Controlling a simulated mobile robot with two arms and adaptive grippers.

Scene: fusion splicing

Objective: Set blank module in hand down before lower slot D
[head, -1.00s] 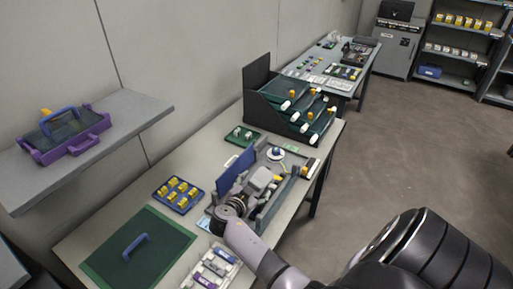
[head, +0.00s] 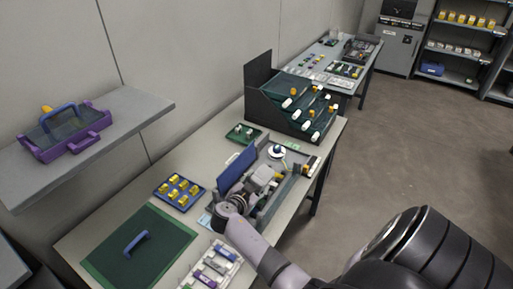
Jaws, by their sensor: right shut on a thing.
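My right gripper (head: 268,178) reaches in from the bottom right over a grey device tray (head: 289,194) with an upright blue panel (head: 237,167) on its left side. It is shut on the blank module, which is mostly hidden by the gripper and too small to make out. A small yellow patch shows by the fingertips; I cannot tell what it belongs to. Lower slot D cannot be told apart at this size. My left gripper is not in view.
A dark rack (head: 288,108) with white and orange ends stands behind. A blue tray of yellow parts (head: 179,191), a green mat (head: 137,248) and a white tray of modules (head: 213,268) lie nearer. A purple carrier (head: 64,132) sits on the wall shelf.

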